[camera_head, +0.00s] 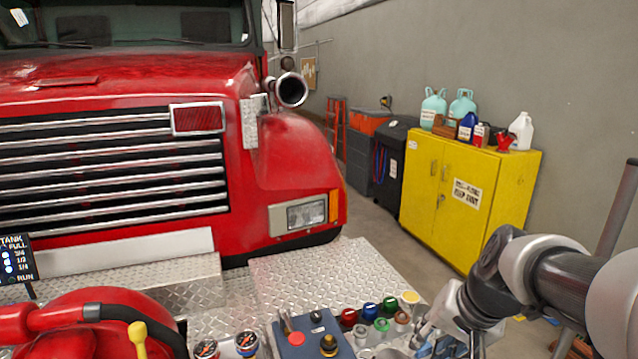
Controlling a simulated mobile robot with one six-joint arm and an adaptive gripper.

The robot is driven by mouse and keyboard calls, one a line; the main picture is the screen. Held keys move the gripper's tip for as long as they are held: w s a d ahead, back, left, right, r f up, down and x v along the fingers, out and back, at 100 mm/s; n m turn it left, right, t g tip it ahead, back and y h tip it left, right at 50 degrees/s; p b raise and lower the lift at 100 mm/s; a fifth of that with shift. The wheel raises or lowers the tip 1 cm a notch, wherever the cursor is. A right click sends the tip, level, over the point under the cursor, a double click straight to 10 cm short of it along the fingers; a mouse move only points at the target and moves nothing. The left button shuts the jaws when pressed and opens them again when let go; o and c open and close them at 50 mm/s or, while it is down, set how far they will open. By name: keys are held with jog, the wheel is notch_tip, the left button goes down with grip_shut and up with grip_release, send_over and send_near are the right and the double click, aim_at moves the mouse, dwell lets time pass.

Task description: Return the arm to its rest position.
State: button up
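My arm reaches in from the right edge of the head view, bent at a grey and black joint above the right end of the pump panel. My gripper (438,343) is at the bottom edge, just right of the coloured caps. It points downward, and its fingertips are partly cut off or blend with the metal parts there. I cannot tell whether it is open or shut, or whether it touches anything.
The blue control box (312,338), several coloured caps (383,318) and gauges (246,343) crowd the diamond-plate bumper (325,275). A red truck (120,120) stands behind. A yellow cabinet (440,195) holding bottles stands beyond my arm. Grey floor shows between truck and cabinet.

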jog(key=s+a+f+n+h+b, duration=0.1)
jog(key=s+a+f+n+b, duration=0.1)
jog(key=s, duration=0.7)
jog(key=s+a+f+n+b, duration=0.2)
jog(key=s+a+n, duration=0.1)
jog(key=s, duration=0.7)
jog(key=shift+f+n+h, duration=0.25)
jog(key=shift+n+h, duration=0.05)
jog(key=shift+h, duration=0.1)
jog(key=shift+o, duration=0.4)
jog(key=shift+s, duration=0.1)
